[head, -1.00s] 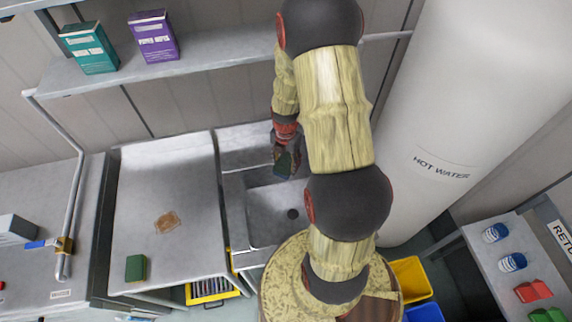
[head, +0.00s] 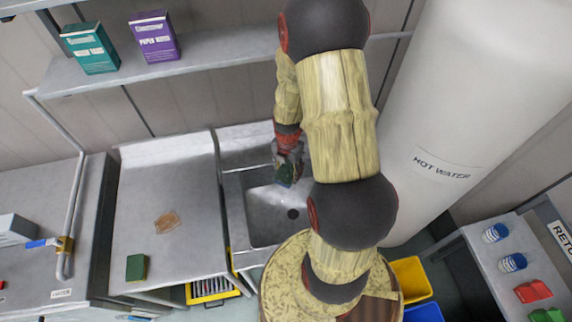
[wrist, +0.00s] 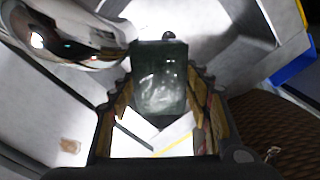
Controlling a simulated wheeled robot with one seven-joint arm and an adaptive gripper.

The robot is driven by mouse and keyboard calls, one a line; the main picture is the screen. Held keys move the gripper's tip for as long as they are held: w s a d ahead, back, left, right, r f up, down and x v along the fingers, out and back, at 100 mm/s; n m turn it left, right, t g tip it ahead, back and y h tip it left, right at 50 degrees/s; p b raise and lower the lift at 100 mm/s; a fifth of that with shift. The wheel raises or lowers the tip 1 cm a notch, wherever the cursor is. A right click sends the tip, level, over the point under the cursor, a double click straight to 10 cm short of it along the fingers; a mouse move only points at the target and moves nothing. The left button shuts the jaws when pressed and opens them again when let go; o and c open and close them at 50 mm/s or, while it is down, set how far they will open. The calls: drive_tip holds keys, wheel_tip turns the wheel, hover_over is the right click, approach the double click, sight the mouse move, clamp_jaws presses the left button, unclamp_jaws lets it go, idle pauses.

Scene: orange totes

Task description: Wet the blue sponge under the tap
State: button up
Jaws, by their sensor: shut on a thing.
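My gripper (head: 287,160) is over the sink (head: 234,215), shut on a dark green-grey sponge (head: 284,175) with a bluish lower edge in the head view. In the wrist view the sponge (wrist: 160,75) sits between both fingers, its face dark with glossy pale patches. A curved chrome part (wrist: 80,45), which looks like the tap, is close to the sponge at upper left in the wrist view. Whether water falls on the sponge I cannot tell. The tap is hidden behind my arm in the head view.
A green sponge (head: 136,268) and a flat brown patch (head: 166,221) lie on the steel drainboard (head: 190,180) left of the sink. A pipe with a blue handle (head: 42,243) stands further left. The hot water tank (head: 450,110) is close on the right.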

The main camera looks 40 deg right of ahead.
sight(289, 182)
drive_tip(key=shift+s+a, duration=0.65)
drive_tip(key=shift+s, duration=0.25)
drive_tip(key=shift+s+a, duration=0.65)
drive_tip(key=shift+s, duration=0.2)
drive_tip(key=s+a+r+p, duration=0.3)
drive_tip(key=s+r, duration=0.1)
idle(0.8)
idle(0.6)
